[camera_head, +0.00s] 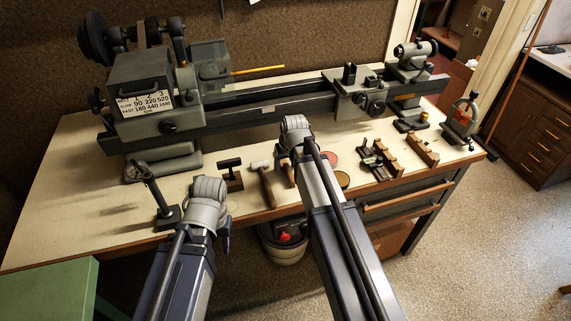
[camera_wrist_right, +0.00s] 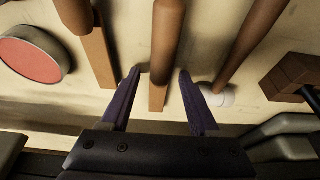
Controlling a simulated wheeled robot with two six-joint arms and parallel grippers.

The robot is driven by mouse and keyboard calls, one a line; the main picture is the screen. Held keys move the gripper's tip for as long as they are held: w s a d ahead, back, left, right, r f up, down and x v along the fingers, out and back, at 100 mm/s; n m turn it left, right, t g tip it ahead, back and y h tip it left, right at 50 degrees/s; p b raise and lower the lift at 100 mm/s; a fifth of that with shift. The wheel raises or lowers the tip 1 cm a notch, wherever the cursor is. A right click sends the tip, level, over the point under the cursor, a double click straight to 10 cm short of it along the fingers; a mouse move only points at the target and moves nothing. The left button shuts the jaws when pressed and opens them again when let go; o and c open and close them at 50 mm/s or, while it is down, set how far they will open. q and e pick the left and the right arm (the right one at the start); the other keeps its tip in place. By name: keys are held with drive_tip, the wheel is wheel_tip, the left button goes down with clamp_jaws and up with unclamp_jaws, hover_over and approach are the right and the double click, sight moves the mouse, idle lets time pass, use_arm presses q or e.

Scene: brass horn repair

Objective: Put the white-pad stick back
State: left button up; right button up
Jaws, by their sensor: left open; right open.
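In the right wrist view, a wooden stick (camera_wrist_right: 165,35) with a round brown handle and a flat lighter end lies between the fingers of my right gripper (camera_wrist_right: 160,72), which is open. A gap shows on both sides of the stick. A similar stick (camera_wrist_right: 100,55) lies to its left. A stick with a white end (camera_wrist_right: 220,96) lies to the right, outside the fingers; its white end also shows in the head view (camera_head: 259,165). My left gripper (camera_head: 225,238) is open and empty near the bench's front edge.
A lathe (camera_head: 270,95) fills the back of the bench (camera_head: 75,180). A red-topped tin (camera_wrist_right: 38,52) is beside the sticks. A small dark-topped stand (camera_head: 232,178) and wooden blocks (camera_head: 420,150) stand along the front. A black post stand (camera_head: 165,210) is near my left arm.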

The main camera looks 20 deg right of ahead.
drive_tip(key=p+v, duration=1.2)
use_arm(q)
wheel_tip(320, 180, up, 12)
drive_tip(key=shift+f+b, duration=0.2)
drive_tip(key=shift+b, duration=0.1)
use_arm(e)
drive_tip(key=s+a+n+g, duration=0.1)
drive_tip(key=s+a+g, duration=0.1)
drive_tip(key=s+a, duration=0.4)
drive_tip(key=s+a+n+g+h, duration=0.1)
drive_tip(key=s+a+n+g, duration=0.1)
drive_tip(key=s+a, duration=0.5)
drive_tip(key=s, duration=0.6)
drive_tip(key=shift+s+a+f+h, duration=0.25)
drive_tip(key=shift+s+f+h, duration=0.05)
drive_tip(key=shift+s+f, duration=0.1)
